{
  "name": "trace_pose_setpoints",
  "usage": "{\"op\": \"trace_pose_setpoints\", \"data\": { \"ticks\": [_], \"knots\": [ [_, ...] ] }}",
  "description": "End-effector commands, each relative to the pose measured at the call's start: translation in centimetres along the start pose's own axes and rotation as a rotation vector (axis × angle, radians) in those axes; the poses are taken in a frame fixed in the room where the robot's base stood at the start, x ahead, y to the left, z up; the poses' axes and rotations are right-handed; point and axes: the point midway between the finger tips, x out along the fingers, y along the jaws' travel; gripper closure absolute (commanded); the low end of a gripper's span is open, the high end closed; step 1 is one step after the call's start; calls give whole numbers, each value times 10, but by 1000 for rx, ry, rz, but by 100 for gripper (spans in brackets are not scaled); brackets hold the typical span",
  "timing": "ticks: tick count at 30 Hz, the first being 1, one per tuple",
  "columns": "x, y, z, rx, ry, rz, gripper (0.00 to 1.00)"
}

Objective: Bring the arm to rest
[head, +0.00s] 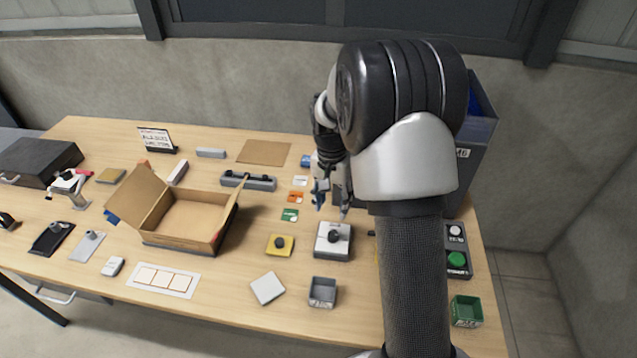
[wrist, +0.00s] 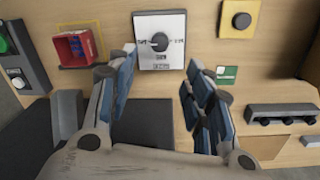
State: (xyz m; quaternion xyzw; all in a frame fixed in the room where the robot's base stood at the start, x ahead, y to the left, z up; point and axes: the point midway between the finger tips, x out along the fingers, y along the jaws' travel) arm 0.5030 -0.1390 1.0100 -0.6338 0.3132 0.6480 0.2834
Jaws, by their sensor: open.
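My gripper (head: 331,198) hangs above the table (head: 225,291), just behind a white box with a black knob (head: 333,240) in the head view. In the wrist view my gripper (wrist: 163,92) has its two blue-padded fingers spread wide apart, with nothing between them. The white knob box (wrist: 160,40) shows beyond the fingertips. My arm crosses the right of the head view and hides part of the table's right side.
An open cardboard box (head: 190,218) stands left of centre. A dark grey bin (head: 481,135) rises behind my arm. A red bin (wrist: 76,47) shows in the wrist view. A yellow button box (head: 280,245), grey bin (head: 322,292) and green bin (head: 466,311) stand near the front.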

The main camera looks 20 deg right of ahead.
Motion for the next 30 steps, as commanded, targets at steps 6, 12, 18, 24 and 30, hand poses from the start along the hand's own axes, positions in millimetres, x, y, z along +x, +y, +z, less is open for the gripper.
{"op": "trace_pose_setpoints", "data": {
  "ticks": [6, 12, 18, 24, 30],
  "knots": [
    [-5, 0, 2, -7, 5, -4, 53],
    [-60, 3, 34, -116, 56, -41, 53],
    [-131, 22, 99, -310, 141, -97, 53],
    [-172, 54, 168, -506, 230, -147, 53],
    [-184, 90, 231, -691, 322, -190, 53]
  ]
}}
